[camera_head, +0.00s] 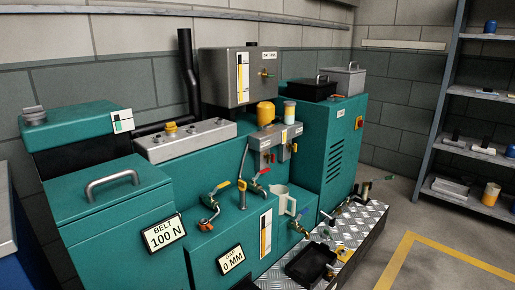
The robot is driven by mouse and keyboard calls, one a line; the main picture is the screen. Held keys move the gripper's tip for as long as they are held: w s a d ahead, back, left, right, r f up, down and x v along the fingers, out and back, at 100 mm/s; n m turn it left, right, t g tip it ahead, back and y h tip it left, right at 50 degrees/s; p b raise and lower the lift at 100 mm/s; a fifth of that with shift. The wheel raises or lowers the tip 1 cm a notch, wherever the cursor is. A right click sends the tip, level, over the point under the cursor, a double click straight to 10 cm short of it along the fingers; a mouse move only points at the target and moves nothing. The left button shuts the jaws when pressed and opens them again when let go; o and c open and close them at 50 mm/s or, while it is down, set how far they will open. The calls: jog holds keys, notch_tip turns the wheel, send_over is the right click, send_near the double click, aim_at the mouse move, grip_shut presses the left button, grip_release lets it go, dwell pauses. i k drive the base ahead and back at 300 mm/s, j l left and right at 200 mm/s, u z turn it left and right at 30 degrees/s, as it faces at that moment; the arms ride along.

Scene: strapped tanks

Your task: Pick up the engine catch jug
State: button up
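A pale cream jug (279,203) with a handle on its right side stands among the valves, low on the front of the teal machine (211,254). It looks upright, and it is the only jug I can make out. I cannot read any label on it. Its base is partly hidden by the teal housing in front. My gripper is not in this view.
Valves with red and yellow handles (220,187) crowd the jug's left. A black tray (310,262) lies on the chequer-plate step (345,245) at the front right. A shelf rack (440,100) stands at the right. The floor between is clear.

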aim_at(282, 191)
jog(key=i+l, duration=0.4)
jog(key=i+l+u, duration=0.15)
jog(key=i+l, duration=0.6)
jog(key=l, duration=0.2)
jog(key=i+l+u, duration=0.1)
jog(key=i+l, duration=0.3)
jog(key=l, duration=0.1)
